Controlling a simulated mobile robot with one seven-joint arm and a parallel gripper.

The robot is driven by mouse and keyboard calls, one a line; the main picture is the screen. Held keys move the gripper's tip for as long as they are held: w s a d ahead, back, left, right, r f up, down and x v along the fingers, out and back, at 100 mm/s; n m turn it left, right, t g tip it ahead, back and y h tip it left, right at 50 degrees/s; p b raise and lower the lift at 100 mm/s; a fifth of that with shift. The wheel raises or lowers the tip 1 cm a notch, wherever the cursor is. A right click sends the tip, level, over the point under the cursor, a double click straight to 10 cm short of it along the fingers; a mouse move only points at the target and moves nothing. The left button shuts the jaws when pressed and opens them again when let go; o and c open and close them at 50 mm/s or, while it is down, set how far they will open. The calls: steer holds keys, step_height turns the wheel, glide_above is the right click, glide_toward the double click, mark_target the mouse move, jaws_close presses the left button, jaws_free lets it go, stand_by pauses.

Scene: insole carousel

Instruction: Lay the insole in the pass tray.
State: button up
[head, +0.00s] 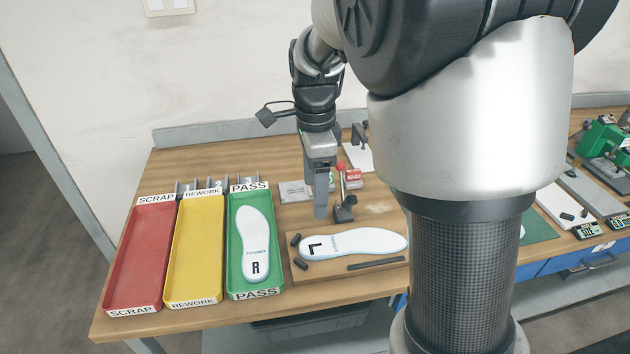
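A white insole marked R (255,243) lies in the green pass tray (235,272), lengthwise and inside its walls. A second white insole, marked L (353,243), lies on a wooden board (325,272) to the right of that tray, with its marked end to the left. My gripper (321,212) points down just behind the L insole's marked end and appears apart from both insoles. Its fingers overlap from this side, so whether they are open or shut cannot be told. No insole shows in it.
Left of the pass tray are the yellow rework tray (195,255) and red scrap tray (140,260), both empty. A red-knobbed clamp (343,200) stands close beside my gripper. Dark pegs (299,264) and a dark bar (375,263) sit on the board. My arm hides the bench's middle right.

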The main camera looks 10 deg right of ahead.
steer(key=s+d+r+n+t, duration=0.1)
steer(key=s+r+n, duration=0.3)
steer(key=s+n, duration=0.4)
steer(key=s+d+r+n+t, duration=0.2)
steer(key=s+r+n+t, duration=0.2)
steer(key=s+n, duration=0.4)
steer(key=shift+v, duration=0.95)
steer(key=shift+o, duration=0.6)
steer(key=shift+s+d+f+n+t, duration=0.1)
steer(key=shift+s+n+t, duration=0.2)
steer(key=shift+s+n, duration=0.55)
steer(key=n+g+p, duration=0.6)
steer(key=n+p, duration=0.1)
steer(key=n, duration=1.2)
glide_above(328, 246)
step_height(328, 246, down, 9)
steer(key=f, duration=1.1)
steer(key=shift+s+f, duration=0.25)
steer(key=shift+w+f, duration=0.15)
steer(key=shift+f, duration=1.3)
steer(key=shift+w+f, duration=0.1)
steer(key=shift+f, duration=1.35)
steer(key=c, duration=1.2)
